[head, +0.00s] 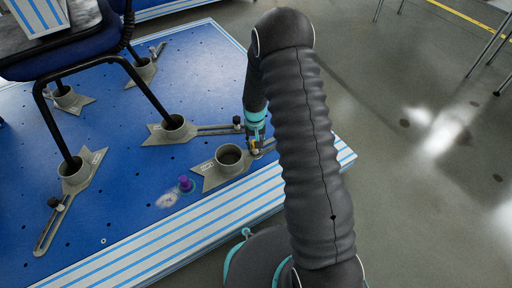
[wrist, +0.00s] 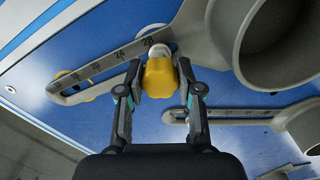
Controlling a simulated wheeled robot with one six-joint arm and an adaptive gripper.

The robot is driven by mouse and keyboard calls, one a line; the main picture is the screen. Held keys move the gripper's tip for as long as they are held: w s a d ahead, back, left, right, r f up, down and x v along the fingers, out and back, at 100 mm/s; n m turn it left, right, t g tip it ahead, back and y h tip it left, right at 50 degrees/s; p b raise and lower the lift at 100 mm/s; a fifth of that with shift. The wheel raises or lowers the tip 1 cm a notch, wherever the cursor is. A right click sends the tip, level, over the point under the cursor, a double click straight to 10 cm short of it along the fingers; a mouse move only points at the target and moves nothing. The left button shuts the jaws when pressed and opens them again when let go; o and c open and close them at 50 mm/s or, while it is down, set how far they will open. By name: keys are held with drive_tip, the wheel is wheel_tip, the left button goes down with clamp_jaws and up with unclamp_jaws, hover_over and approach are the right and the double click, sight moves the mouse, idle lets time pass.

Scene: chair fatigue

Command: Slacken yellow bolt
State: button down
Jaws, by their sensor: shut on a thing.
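The yellow bolt (wrist: 160,78) has a lobed knob and sits at the slotted arm of a grey clamp (wrist: 110,57), near the "28" mark in the wrist view. My gripper (wrist: 158,82) is shut on the yellow bolt, with one finger on each side of the knob. In the head view my gripper (head: 254,143) is at the right part of the blue plate, beside an empty grey cup clamp (head: 228,157). The yellow bolt is mostly hidden there by my gripper.
A blue chair (head: 65,55) stands with its legs in grey cup holders on the blue perforated plate (head: 110,190). Black knobs sit on other slotted arms. Grey floor lies to the right.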

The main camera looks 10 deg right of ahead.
drive_tip(key=shift+n, duration=0.3)
drive_tip(key=n, duration=0.3)
drive_tip(key=shift+n, duration=0.4)
drive_tip(key=shift+n, duration=2)
drive_tip(key=n, duration=0.4)
